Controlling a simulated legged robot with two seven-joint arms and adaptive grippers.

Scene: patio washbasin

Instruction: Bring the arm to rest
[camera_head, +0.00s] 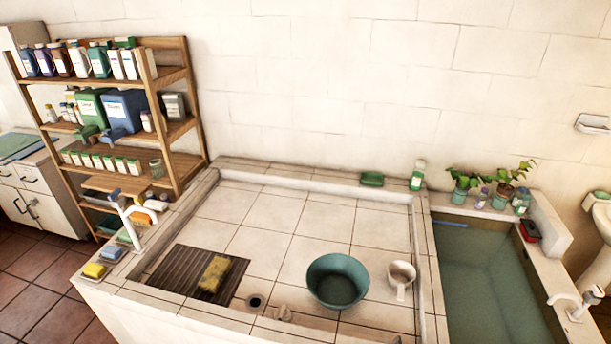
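Neither of my arms nor grippers shows in the head view. The tiled washbasin (293,218) fills the middle. A teal bowl (337,281) stands upright in it near the front right, with a white dipper (401,277) just to its right. A yellow sponge or brush (214,273) lies on the dark ribbed board (178,281) at the front left of the basin. A drain hole (254,301) and a small crumpled item (283,313) lie between the board and the bowl.
A wooden shelf (188,117) with several bottles stands at the left. A water-filled tank (487,281) is at the right. A green block (372,179), a bottle (417,176) and potted plants (466,182) line the back ledge. A tap (124,212) rises at the left edge. The basin's back is clear.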

